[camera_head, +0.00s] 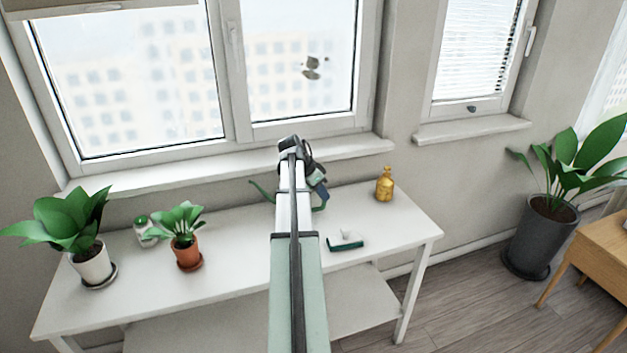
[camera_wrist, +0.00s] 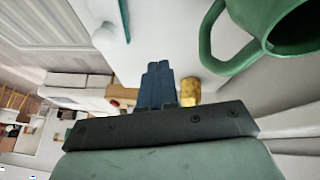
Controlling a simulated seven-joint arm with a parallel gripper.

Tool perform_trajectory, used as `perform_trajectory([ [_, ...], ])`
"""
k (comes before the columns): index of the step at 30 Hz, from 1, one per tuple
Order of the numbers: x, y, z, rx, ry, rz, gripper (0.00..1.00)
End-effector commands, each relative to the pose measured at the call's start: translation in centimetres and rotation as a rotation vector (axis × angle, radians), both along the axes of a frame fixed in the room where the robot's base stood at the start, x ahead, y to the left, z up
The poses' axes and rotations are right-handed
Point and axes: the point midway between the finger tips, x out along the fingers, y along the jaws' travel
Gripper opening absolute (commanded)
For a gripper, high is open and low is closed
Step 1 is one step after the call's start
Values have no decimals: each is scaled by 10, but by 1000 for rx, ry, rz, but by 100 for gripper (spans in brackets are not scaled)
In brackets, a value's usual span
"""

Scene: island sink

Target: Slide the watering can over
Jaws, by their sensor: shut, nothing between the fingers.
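The green watering can stands on the white table near the window. In the head view my arm hides most of it, and only a thin green part (camera_head: 262,191) shows left of the arm, with another green bit to the right. In the wrist view the can (camera_wrist: 285,22) fills the upper right corner, its loop handle (camera_wrist: 207,45) reaching toward my fingers. My gripper (camera_wrist: 158,72) is shut and empty, its blue fingers pressed together beside the handle, with a visible gap. In the head view my gripper (camera_head: 318,188) is partly hidden at the can's right side.
A gold bottle (camera_head: 385,185) stands at the table's right rear. A green and white brush-like object (camera_head: 345,241) lies near the front edge. A terracotta-potted plant (camera_head: 187,252), a white-potted plant (camera_head: 94,263) and a small white-green item (camera_head: 145,231) stand left. The tabletop (camera_head: 235,235) left of my arm is clear.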

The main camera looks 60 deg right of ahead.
Motion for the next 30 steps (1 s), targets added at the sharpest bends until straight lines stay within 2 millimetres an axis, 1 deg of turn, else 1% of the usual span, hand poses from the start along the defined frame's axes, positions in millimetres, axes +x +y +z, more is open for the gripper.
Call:
perform_trajectory([
  [3,6,5,18,-75,46,-35,0],
  [5,11,7,24,-107,59,-48,0],
  [7,21,10,28,-134,62,-53,0],
  [11,44,18,29,-160,48,-47,0],
  [18,93,37,25,-190,-2,-16,0],
  [21,111,45,23,-198,-21,-6,0],
  [25,124,51,22,-205,-36,0,0],
  [27,125,50,22,-208,-40,1,0],
  [30,120,44,22,-208,-40,-1,0],
])
